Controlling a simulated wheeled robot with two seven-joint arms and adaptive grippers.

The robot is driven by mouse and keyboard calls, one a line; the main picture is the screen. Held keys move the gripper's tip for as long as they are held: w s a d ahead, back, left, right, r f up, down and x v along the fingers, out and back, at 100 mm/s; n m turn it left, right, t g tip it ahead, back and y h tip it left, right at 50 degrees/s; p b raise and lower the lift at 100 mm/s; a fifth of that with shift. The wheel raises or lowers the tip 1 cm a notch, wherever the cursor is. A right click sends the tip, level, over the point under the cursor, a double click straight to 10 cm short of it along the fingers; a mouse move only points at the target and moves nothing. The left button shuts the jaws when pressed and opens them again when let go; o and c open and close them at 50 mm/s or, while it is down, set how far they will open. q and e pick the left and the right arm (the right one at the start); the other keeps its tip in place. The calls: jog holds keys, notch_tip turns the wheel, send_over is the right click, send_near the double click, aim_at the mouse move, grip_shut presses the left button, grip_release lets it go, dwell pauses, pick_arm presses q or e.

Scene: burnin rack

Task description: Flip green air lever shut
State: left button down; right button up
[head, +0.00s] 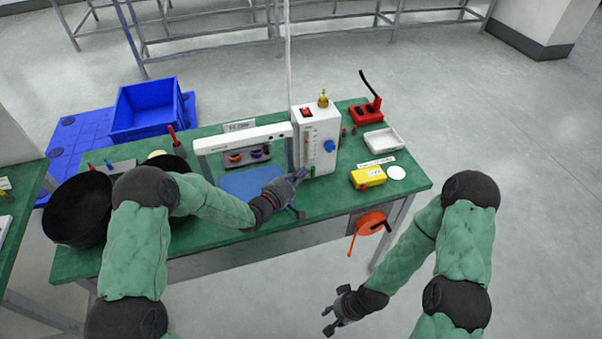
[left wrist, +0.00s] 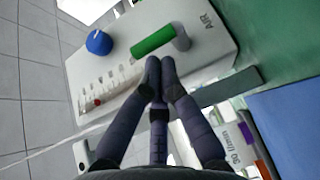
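The green air lever (left wrist: 153,40) shows in the left wrist view, on a grey pivot beside the "AIR" lettering of a white panel. It lies roughly along the panel, pointing from the pivot towards the blue knob (left wrist: 99,42). My left gripper (head: 301,190) is in front of the box's lower part. Its fingertips (left wrist: 160,66) are together, close beside the lever; contact is unclear. My right gripper (head: 329,318) is open and empty, low in front of the table.
A white frame (head: 242,136) with a blue mat (head: 250,181) stands left of the box. A yellow device (head: 368,178), a white tray (head: 384,140) and a red device with a black handle (head: 366,112) are to the right. An orange reel (head: 370,224) hangs at the table front.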

aim_at(313, 167)
pick_arm(q)
jog(key=shift+w+d+r+m+g+y+p, duration=0.1)
jog(key=shift+d+r+m+g+y+p, duration=0.25)
jog(key=shift+p, duration=0.7)
jog(key=shift+w+d+r+m+g+y+p, duration=0.15)
jog(key=shift+r+m+g+y+p, duration=0.4)
jog(key=shift+p, duration=0.5)
jog(key=shift+d+m+g+y+p, duration=0.45)
jog(key=shift+g+y+p, duration=0.25)
jog(key=shift+y+p, duration=0.4)
jog(key=shift+w+d, duration=0.1)
jog(key=shift+d, duration=0.05)
jog(key=shift+w+d+m+g+y+p, duration=0.1)
jog(key=shift+d+m+g+y+p, duration=0.3)
jog(key=shift+y, duration=0.3)
jog(key=shift+w+d+r, duration=0.1)
jog(key=shift+w+d, duration=0.05)
jog(key=shift+d, duration=0.15)
jog(key=shift+w+d+b, duration=0.25)
jog(key=shift+d+b, duration=0.3)
jog(key=shift+d, duration=0.2)
